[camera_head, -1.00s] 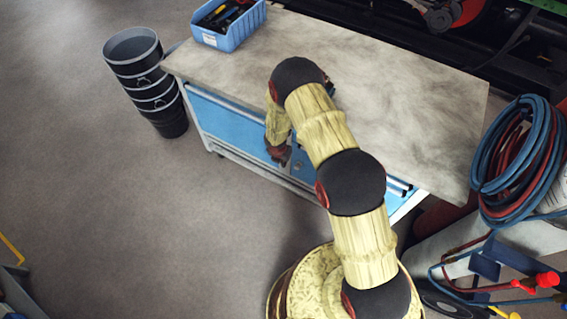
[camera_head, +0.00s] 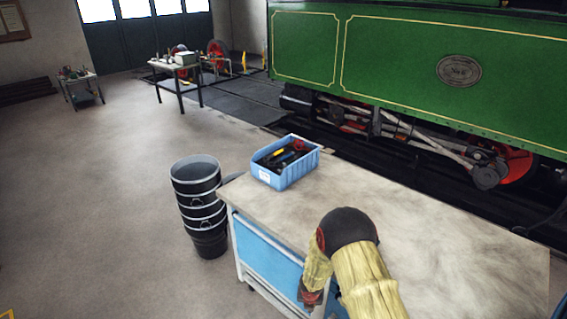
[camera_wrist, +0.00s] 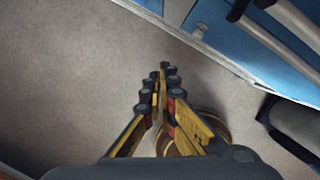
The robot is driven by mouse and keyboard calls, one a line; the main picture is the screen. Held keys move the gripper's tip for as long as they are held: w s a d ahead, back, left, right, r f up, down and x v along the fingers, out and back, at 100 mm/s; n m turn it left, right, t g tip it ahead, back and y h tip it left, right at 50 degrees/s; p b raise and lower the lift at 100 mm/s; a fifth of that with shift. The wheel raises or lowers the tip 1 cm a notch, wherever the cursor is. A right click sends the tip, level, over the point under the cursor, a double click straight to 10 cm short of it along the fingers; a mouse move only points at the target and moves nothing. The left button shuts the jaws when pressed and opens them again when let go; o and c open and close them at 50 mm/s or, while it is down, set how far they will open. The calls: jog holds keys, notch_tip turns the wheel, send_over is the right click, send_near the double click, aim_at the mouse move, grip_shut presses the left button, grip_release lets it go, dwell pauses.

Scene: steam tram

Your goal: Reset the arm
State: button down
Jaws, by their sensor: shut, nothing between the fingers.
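My arm comes up from the bottom of the head view and bends over the near edge of the workbench (camera_head: 440,225). My gripper (camera_head: 309,296) hangs at the bench's front side, partly cut off or hidden at the lower edge of that view. In the wrist view my gripper (camera_wrist: 165,68) points down past the blue bench front (camera_wrist: 215,22) towards the grey floor (camera_wrist: 75,70). Its yellow and black fingers are together with nothing between them.
A blue bin (camera_head: 285,178) of tools stands on the bench's far left corner. Stacked black buckets (camera_head: 203,215) stand on the floor to the left. A green steam tram (camera_head: 400,60) is behind. Tables stand far left, with open floor before them.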

jog(key=s+a+r+n+y, duration=0.4)
jog(key=a+r+n, duration=0.35)
jog(key=n, duration=0.65)
jog(key=s+a+r+n+g+y+b, duration=0.1)
jog(key=s+r+n, duration=0.3)
jog(key=r+n, duration=0.25)
jog(key=s+a+r+n+g+b, duration=0.1)
jog(key=s+r+n, duration=0.3)
jog(key=r+n, duration=0.3)
jog(key=s+d+r+n+t+h+b, duration=0.2)
jog(key=s+d+r+n, duration=0.3)
jog(key=s+d+r, duration=0.4)
jog(key=s+d+r+n+t+h+b, duration=0.2)
jog(key=s+d+r+n+b, duration=0.2)
jog(key=s+d+r, duration=0.5)
jog(key=shift+s+r+n+t+h, duration=0.35)
jog(key=shift+s+r+n, duration=0.8)
jog(key=shift+r, duration=2.3)
jog(key=c, duration=2.6)
grip_release()
jog(key=shift+s+m, duration=0.25)
jog(key=shift+m, duration=0.05)
